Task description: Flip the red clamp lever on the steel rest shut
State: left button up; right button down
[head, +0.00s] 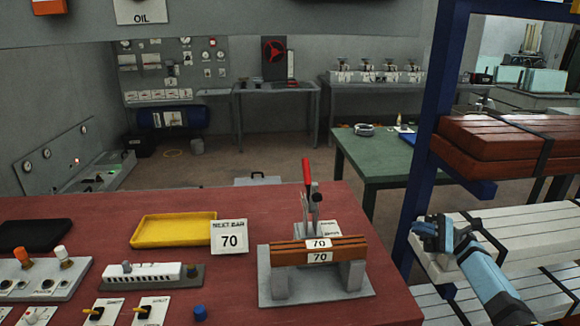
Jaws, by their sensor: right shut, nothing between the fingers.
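The red clamp lever (307,172) stands nearly upright behind the steel rest (352,277), its red grip at the top. The rest stands on the red bench near its right side. An orange-brown bar (288,253) with "70" labels lies across the rest and hides part of the clamp's base. My right gripper (424,232) is shut and empty. It appears right of the rest, in front of the white bars on the rack, apart from the lever. My left gripper is out of view.
A blue rack post (437,110) and stacked bars (505,145) stand on the right. A "NEXT BAR 70" card (229,238) and yellow tray (165,230) sit left of the rest. Control boxes (40,278) line the bench's front left. The red bench top (255,205) is clear behind the card.

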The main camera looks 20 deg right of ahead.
aim_at(306, 168)
jog(key=l+u, duration=0.5)
jog(key=u, duration=0.15)
jog(key=i+l+u, duration=0.1)
jog(key=i+l, duration=0.25)
jog(key=l, duration=0.2)
